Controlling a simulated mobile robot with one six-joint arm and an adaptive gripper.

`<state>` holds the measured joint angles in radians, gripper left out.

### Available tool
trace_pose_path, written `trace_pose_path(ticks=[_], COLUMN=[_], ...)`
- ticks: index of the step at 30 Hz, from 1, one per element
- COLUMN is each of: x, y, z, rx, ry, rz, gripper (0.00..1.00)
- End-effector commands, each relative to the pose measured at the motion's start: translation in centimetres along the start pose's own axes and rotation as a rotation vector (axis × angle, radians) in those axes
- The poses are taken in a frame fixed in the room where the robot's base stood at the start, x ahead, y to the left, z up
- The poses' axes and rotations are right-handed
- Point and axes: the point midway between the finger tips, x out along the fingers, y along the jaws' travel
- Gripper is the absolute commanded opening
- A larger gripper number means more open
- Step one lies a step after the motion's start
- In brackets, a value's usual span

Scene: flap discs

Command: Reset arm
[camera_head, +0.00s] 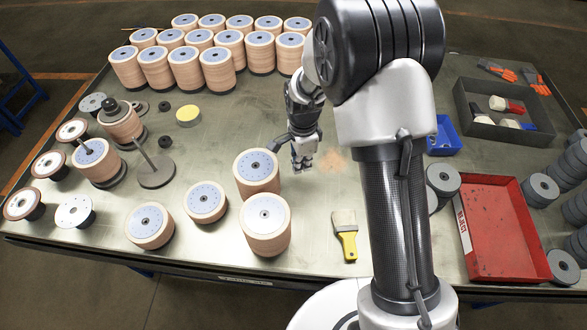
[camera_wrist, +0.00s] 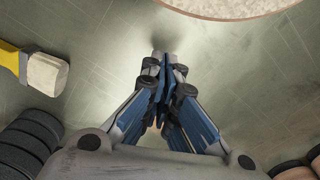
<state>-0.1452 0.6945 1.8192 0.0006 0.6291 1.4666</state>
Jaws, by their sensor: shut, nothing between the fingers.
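My gripper (camera_head: 303,160) hangs over the middle of the metal table (camera_head: 330,215), fingers pointing down, just right of a stack of flap discs (camera_head: 257,172). In the wrist view my gripper (camera_wrist: 166,75) has its fingers together with nothing between them, above bare table. Another disc stack (camera_head: 265,225) stands in front of it, with shorter stacks (camera_head: 205,202) and (camera_head: 150,225) to the left. Part of a disc's rim (camera_wrist: 235,5) shows at the top of the wrist view.
A yellow-handled brush (camera_head: 345,235) lies in front of my gripper. A red tray (camera_head: 497,225), a blue bin (camera_head: 443,135) and a dark box (camera_head: 500,110) are at right. Many disc stacks (camera_head: 185,65) fill the back left. A post on a round base (camera_head: 156,172) stands at left.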

Motion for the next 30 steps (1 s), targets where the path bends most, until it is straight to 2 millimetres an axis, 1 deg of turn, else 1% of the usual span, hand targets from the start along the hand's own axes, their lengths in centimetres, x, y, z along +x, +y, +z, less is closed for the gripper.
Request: trace_pose_path(ticks=[1,3,6,9,13,21,23,26,29,30], x=[-1.9,-3.5,-5.3,-6.8,-7.8,-8.1,-8.6,-10.8,-14.4,-16.1], y=[-0.2,-0.1,-0.1,-0.1,-0.1,0.0,0.1,0.9,2.6,3.6], z=[0.1,0.1,0.1,0.1,0.1,0.1,0.0,-0.3,-0.7,-0.9], rx=[-0.001,-0.001,-0.001,0.0,0.0,-0.002,-0.013,-0.073,-0.186,-0.243], ry=[0.001,0.001,0.0,0.001,0.0,0.0,0.001,0.005,0.016,0.023], rz=[-0.006,-0.005,-0.004,-0.004,-0.003,-0.003,-0.008,-0.031,-0.07,-0.088], gripper=[0.0,0.0,0.0,0.0,0.0,0.0,0.0,0.0,0.0,0.0])
